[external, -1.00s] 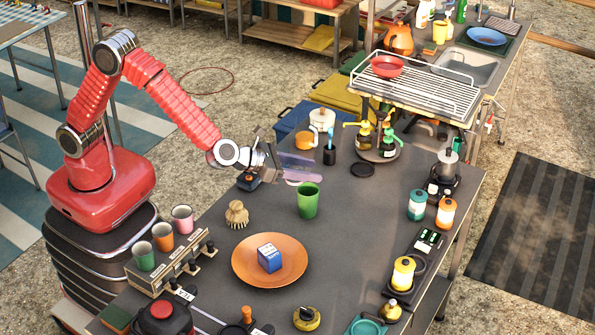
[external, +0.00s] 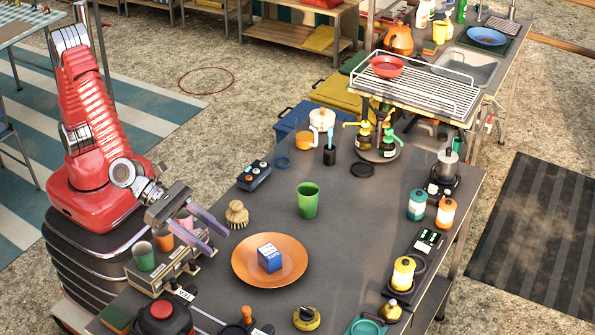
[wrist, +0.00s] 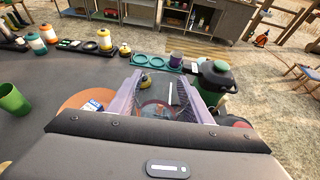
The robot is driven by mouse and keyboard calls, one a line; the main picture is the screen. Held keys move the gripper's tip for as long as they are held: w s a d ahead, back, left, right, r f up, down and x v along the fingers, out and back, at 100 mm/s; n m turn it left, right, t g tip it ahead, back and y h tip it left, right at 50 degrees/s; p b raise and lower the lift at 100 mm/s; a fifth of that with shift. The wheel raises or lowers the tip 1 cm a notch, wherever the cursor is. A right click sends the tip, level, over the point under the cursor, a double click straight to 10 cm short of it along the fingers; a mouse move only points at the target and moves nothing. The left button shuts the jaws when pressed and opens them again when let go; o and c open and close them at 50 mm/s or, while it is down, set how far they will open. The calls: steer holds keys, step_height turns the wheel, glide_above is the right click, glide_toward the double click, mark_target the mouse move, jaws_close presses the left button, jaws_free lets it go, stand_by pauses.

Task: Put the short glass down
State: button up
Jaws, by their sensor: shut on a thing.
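My gripper (external: 219,241) is low over the near left part of the dark counter (external: 340,250), between the brush and the cup rack. Its two purple fingers are shut around a short, clear glass (wrist: 155,106), which shows between them in the wrist view. In the external view the glass is hard to make out, and I cannot tell whether its base touches the counter. The gripper also shows in the wrist view (wrist: 155,88).
An orange plate (external: 245,268) with a blue box (external: 269,258) lies right of my gripper. A brush (external: 237,214) stands behind it. A rack (external: 180,265) and cups, one green (external: 144,257), are to its left. A green tumbler (external: 308,200) stands mid-counter, with bare surface around it.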

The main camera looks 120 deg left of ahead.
steer(key=s+d+r+m+g+h, duration=0.15)
steer(key=s+d+m+h, duration=0.3)
steer(key=s+d, duration=0.9)
steer(key=s+d+r+m+g+h, duration=0.1)
steer(key=s+d+r+m+h, duration=0.3)
steer(key=s+d, duration=0.95)
steer(key=s+d+m+g+h, duration=0.1)
steer(key=s+d+m+g, duration=0.1)
steer(key=s, duration=0.9)
steer(key=s+d+m+g+h, duration=0.2)
steer(key=s+d+m+g, duration=0.1)
steer(key=s, duration=0.8)
steer(key=s+d+m+g+h, duration=0.2)
steer(key=s+d+m+g, duration=0.1)
steer(key=s, duration=0.8)
steer(key=shift+s+d+f, duration=0.15)
steer(key=shift+s+d, duration=0.15)
steer(key=shift+d, duration=0.6)
steer(key=shift+w+g+h, duration=0.1)
steer(key=shift+g+h, duration=0.15)
